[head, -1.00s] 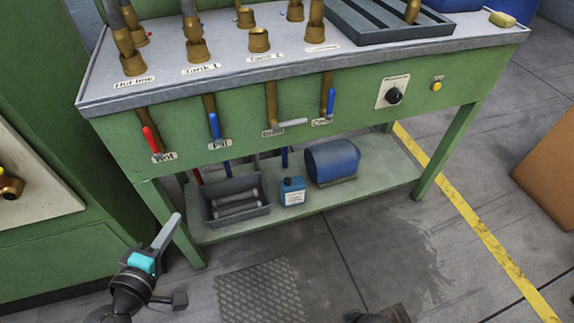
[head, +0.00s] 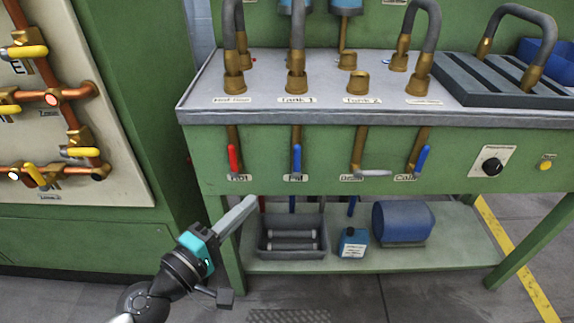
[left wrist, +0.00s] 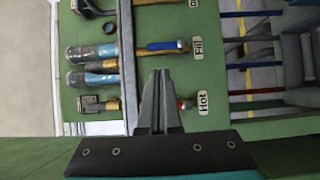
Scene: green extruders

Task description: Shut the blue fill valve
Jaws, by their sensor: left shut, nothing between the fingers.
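The blue fill valve handle (head: 297,159) hangs straight down, in line with its brass pipe, above the label "Fill" on the green bench front. It also shows in the left wrist view (left wrist: 165,46), with the label "Fill" (left wrist: 197,47) beside it. My left gripper (head: 249,201) is shut and empty, below and left of the fill handle in the head view. In the left wrist view its fingers (left wrist: 161,75) point toward the bench front, between the fill handle and the red hot handle (left wrist: 184,105). My right gripper is not in view.
The red hot handle (head: 233,158) hangs left of fill. The grey drain handle (head: 375,173) lies sideways, and the blue cold handle (head: 422,159) slants at the right. The lower shelf (head: 460,250) holds a grey crate (head: 265,251), a blue bottle (head: 352,243) and a blue cylinder (head: 402,221).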

